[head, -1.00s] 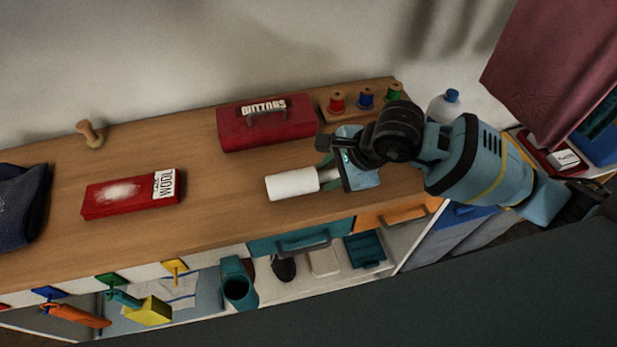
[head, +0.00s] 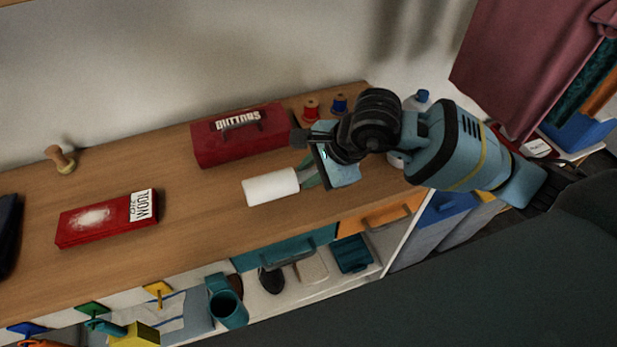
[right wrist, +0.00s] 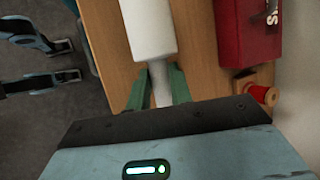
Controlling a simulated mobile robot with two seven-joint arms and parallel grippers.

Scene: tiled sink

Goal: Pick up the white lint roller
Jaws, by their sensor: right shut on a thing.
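The white lint roller (head: 271,187) is over the wooden counter, in front of the red buttons box. Its thick white cylinder points left in the head view. My right gripper (head: 309,174) comes in from the right and is shut on the roller's handle. In the right wrist view the handle (right wrist: 161,92) sits between the two green fingers (right wrist: 160,84), with the white cylinder (right wrist: 148,28) beyond them. How far the roller is above the wood is hard to tell. My left gripper does not show in the head view.
The red buttons box (head: 240,140) stands behind the roller, with thread spools (head: 311,109) to its right. A red wool box (head: 105,220) lies to the left, and a wooden knob-like stamp (head: 61,159) stands farther back. The counter (head: 190,195) between is clear.

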